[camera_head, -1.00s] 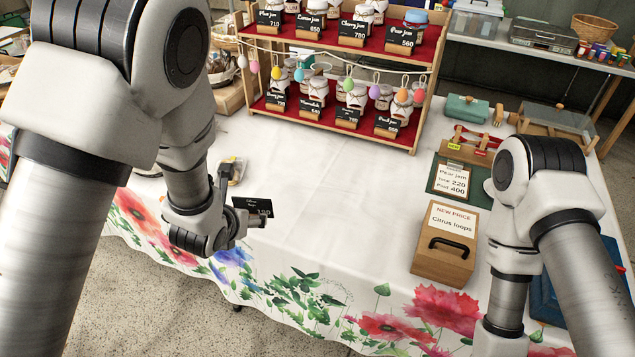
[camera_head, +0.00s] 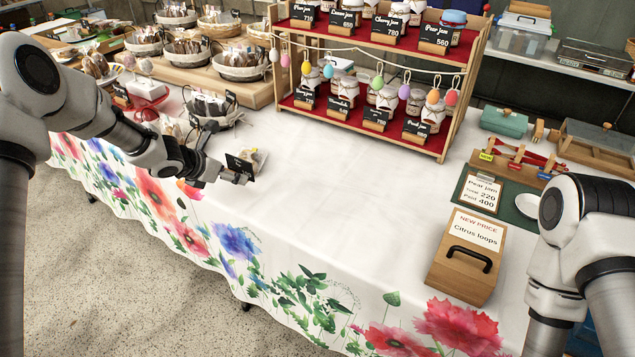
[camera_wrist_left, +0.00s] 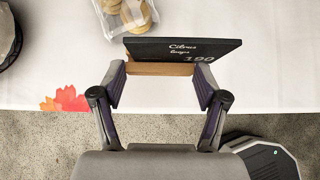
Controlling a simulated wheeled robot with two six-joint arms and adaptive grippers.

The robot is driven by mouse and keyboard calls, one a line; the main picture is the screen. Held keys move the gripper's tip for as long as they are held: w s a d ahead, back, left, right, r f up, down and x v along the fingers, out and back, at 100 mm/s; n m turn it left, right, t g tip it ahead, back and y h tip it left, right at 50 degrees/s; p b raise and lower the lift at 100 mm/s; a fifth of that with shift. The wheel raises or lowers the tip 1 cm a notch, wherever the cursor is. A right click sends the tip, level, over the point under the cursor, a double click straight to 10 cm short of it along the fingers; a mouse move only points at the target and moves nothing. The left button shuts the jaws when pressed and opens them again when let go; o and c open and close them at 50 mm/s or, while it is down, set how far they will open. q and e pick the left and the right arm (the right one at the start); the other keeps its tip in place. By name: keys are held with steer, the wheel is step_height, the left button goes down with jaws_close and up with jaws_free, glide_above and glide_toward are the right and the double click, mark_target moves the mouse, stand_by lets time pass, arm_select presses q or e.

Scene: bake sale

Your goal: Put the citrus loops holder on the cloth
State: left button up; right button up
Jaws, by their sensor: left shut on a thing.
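The citrus loops holder (camera_head: 239,163) is a small black sign on a wooden base. In the left wrist view the holder (camera_wrist_left: 185,49) reads "Citrus loops 190". My left gripper (camera_head: 232,178) is shut on its wooden base, with one finger at each side in the wrist view (camera_wrist_left: 160,85). The holder is over the front part of the white cloth (camera_head: 330,200) with a floral border; I cannot tell whether it touches the cloth. A clear bag of round cookies (camera_wrist_left: 122,14) lies just beyond the holder. My right arm shows at the right, but its gripper is out of view.
Baskets of packaged goods (camera_head: 225,60) stand at the back left. A red-shelved jam rack (camera_head: 370,70) stands at the back. A wooden box labelled "Citrus loops" (camera_head: 465,260) is at the right. The cloth's middle is clear.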

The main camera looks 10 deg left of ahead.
arm_select(q)
steer(key=shift+w+a+f, duration=0.1)
steer(key=shift+a+f, duration=0.05)
steer(key=shift+a, duration=0.4)
steer(key=shift+d+f, duration=0.1)
steer(key=w+d, duration=0.1)
steer(key=d, duration=0.3)
steer(key=w+d+b, duration=0.1)
steer(key=d, duration=0.4)
steer(key=d+f, duration=0.1)
steer(key=d, duration=0.4)
steer(key=shift+w+d, duration=0.1)
steer(key=shift+w, duration=0.3)
steer(key=shift+w+d+f, duration=0.1)
steer(key=shift+d, duration=0.5)
steer(key=shift+w+f+b, duration=0.1)
steer(key=shift+f+b, duration=0.3)
steer(key=shift+f, duration=1.45)
